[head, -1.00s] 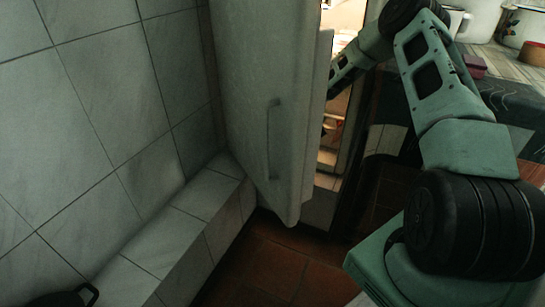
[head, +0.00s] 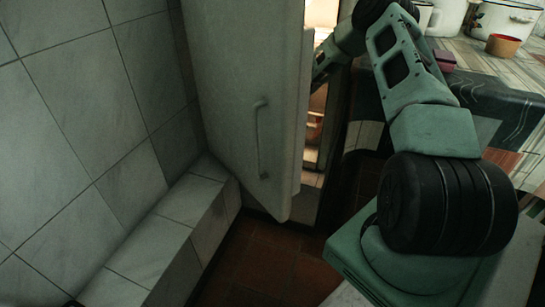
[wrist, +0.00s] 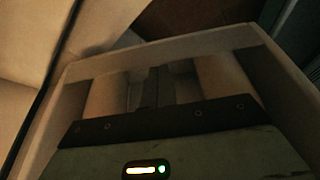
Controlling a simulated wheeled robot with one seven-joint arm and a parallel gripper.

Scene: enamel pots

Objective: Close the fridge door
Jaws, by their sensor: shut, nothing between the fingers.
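The fridge door (head: 235,90) is a pale panel with a vertical handle (head: 261,140), standing open at the middle left in the head view. Past its right edge I see part of the lit fridge interior (head: 317,125). My arm reaches from the right into the gap behind the door, so the door hides my gripper in the head view. In the wrist view my gripper (wrist: 155,80) is shut and empty. A pale frame-like structure surrounds it, perhaps part of the door's inner side; I cannot tell whether they touch.
A tiled wall (head: 75,110) with a low tiled ledge (head: 150,245) runs along the left, close to the door. A counter (head: 480,60) with pots and a small orange cup (head: 503,45) is at the right. Some brown floor (head: 265,265) is clear below the door.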

